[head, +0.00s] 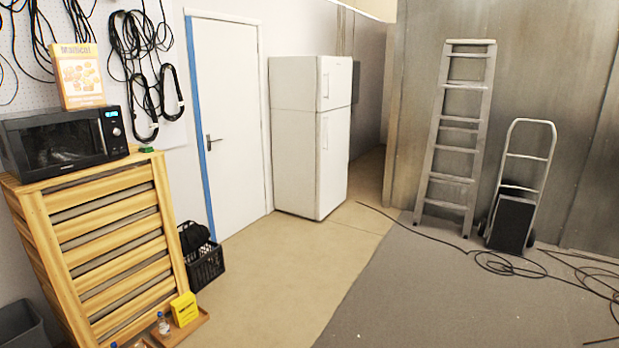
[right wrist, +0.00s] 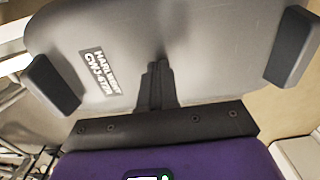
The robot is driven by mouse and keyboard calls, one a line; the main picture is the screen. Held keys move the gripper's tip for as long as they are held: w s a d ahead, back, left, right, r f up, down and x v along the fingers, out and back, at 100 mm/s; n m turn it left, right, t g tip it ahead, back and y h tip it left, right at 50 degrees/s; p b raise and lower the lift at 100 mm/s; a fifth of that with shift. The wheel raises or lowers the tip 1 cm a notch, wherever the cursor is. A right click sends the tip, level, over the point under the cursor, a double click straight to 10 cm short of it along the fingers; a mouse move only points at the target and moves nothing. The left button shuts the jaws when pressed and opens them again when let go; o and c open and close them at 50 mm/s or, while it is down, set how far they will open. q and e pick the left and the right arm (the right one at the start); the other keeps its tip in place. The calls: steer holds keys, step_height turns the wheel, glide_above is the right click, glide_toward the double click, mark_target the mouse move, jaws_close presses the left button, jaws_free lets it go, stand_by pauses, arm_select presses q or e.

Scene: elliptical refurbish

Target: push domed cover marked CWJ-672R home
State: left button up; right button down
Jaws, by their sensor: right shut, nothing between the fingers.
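A grey, smooth, rounded cover (right wrist: 215,50) fills the upper middle of the right wrist view. Its dark label (right wrist: 103,72) is tilted and blurred; the lower line seems to read CWJ-672R. My right gripper (right wrist: 159,66) is shut and empty, its dark fingers together in front of the cover. A soft shadow lies on the cover just beyond the fingertips; I cannot tell whether they touch. The cover's top edge is cut off, so how far it is seated is hidden. In the head view neither the cover nor either gripper shows.
Dark blocks flank the cover at left (right wrist: 50,84) and right (right wrist: 292,46). The head view shows a slatted wooden cabinet (head: 103,240) with a microwave (head: 62,142), a fridge (head: 310,135), a ladder (head: 455,140) and a hand truck (head: 516,190). Cables (head: 500,264) lie on the floor; the middle floor is clear.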

arm_select(q)
step_height(320, 180, up, 5)
steer(key=p, duration=0.4)
steer(key=shift+f, duration=0.1)
arm_select(e)
step_height(320, 180, up, 6)
steer(key=shift+r, duration=0.2)
